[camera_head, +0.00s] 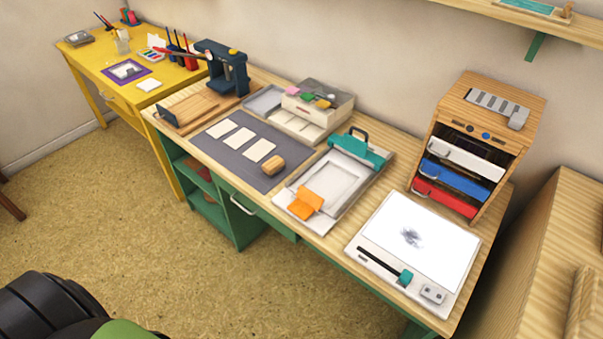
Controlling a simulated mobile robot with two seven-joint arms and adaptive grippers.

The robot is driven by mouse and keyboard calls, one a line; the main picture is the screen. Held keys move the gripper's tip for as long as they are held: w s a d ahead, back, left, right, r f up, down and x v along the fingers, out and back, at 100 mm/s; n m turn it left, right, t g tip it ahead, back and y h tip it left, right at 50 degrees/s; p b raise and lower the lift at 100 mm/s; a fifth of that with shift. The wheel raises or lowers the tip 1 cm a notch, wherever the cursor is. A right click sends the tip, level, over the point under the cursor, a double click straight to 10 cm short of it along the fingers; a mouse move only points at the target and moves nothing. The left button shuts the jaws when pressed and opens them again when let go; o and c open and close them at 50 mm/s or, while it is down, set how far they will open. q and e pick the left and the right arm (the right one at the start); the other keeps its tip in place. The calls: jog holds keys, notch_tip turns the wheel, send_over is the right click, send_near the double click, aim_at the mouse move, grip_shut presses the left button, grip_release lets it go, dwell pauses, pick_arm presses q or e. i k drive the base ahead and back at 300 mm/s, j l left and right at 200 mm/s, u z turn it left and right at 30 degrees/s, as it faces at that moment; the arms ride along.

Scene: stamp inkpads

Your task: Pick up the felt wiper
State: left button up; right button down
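No object can be told for sure as the felt wiper. A small brown block (273,164) lies on the right part of the dark grey mat (225,158). A small grey block (518,119) sits at the right end of a grey strip on top of the wooden drawer unit (538,105). A white board (432,222) at the front right of the wooden desk carries a dark smudge (411,237). Neither of my grippers shows in the head view.
The desk also holds a teal-clamped tray (330,182) with an orange piece (305,202), a stamp box (318,108) and a dark press (224,69). A yellow table (112,92) stands at the far left. The floor (160,235) before the desk is clear.

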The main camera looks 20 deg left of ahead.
aim_at(271, 167)
jog(key=j+z, duration=0.75)
jog(key=z, duration=0.15)
jog(key=j+z, duration=0.45)
jog(key=l, duration=0.1)
